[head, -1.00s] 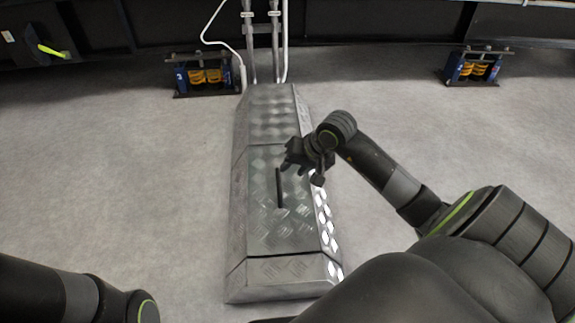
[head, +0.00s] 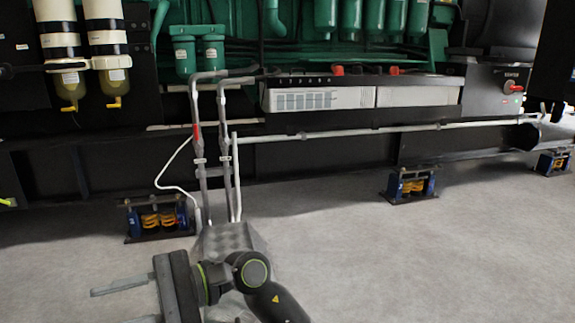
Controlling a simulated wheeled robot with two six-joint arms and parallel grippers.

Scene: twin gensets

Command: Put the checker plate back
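The far end of the grey checker-plate cover (head: 232,237) shows at the bottom of the head view, on the floor at the foot of the pipes. The rest of it is hidden behind my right arm or below the picture. I cannot tell from here how its middle plate sits. My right gripper (head: 125,303) is at the bottom edge, left of the cover, with its two fingers pointing left and spread apart. Nothing shows between them. My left gripper is not in view.
Two upright pipes (head: 215,165) and a white cable (head: 165,187) rise behind the cover. Blue-and-orange spring mounts stand left (head: 157,219) and right (head: 409,186) under the dark genset frame. The grey floor (head: 430,265) at right is clear.

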